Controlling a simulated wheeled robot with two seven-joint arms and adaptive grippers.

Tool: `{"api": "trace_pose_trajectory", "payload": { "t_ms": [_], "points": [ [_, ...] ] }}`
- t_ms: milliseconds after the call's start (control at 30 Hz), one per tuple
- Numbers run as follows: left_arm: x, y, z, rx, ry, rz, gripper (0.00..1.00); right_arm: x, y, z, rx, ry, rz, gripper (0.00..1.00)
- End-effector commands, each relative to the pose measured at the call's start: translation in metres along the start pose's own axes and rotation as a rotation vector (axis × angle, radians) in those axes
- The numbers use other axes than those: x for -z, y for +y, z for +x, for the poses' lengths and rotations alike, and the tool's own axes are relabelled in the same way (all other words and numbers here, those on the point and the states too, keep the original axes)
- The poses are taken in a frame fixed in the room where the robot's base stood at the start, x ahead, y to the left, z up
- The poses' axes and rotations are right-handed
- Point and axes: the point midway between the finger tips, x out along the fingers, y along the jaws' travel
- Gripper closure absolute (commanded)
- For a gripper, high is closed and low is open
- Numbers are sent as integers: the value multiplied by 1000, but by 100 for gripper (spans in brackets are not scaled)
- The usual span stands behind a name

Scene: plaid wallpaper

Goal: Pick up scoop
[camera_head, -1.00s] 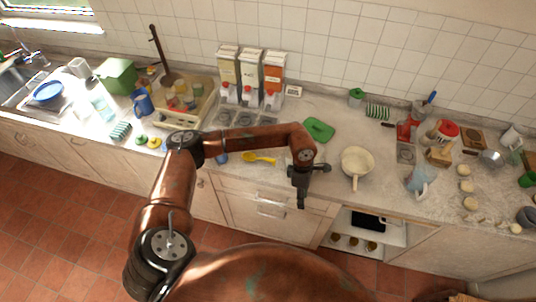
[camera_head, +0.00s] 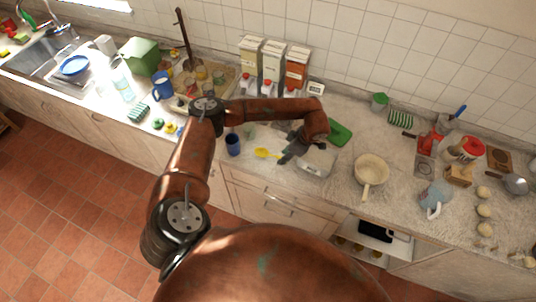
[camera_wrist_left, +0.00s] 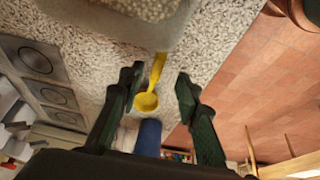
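The yellow scoop (camera_head: 263,153) lies on the worktop near its front edge, just left of my left gripper in the head view. In the left wrist view the scoop's round bowl (camera_wrist_left: 147,102) is at mid-picture, with its handle running up between my left fingers. My left gripper (camera_head: 287,153) is open, and it also shows in the left wrist view (camera_wrist_left: 157,84) with a finger on either side of the scoop's line. I cannot tell how far above the scoop the fingers are. My right gripper is not in view.
A pale scale-like box (camera_head: 316,163) stands just right of the gripper. A dark blue cup (camera_head: 233,144) stands left of the scoop. A green board (camera_head: 339,132) and a cream pan (camera_head: 371,170) are to the right. Cartons (camera_head: 272,62) stand behind my arm.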

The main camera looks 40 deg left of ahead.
Motion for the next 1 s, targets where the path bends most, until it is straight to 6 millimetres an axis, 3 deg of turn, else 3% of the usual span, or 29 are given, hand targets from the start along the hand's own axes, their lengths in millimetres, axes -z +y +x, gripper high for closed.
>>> {"api": "trace_pose_trajectory", "payload": {
  "t_ms": [67,133,333,467,867,1000],
  "points": [
    [0,0,10,3,-1,0,69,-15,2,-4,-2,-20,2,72],
    [0,0,17,4,-1,-2,69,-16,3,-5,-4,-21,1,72],
    [1,1,21,2,-2,-3,69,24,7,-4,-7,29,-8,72],
    [1,0,21,2,-2,-3,72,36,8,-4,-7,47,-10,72],
    [1,0,21,3,-2,-4,100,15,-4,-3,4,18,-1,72],
    [1,0,21,3,-2,-4,100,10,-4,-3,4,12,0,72]
  ]
}}
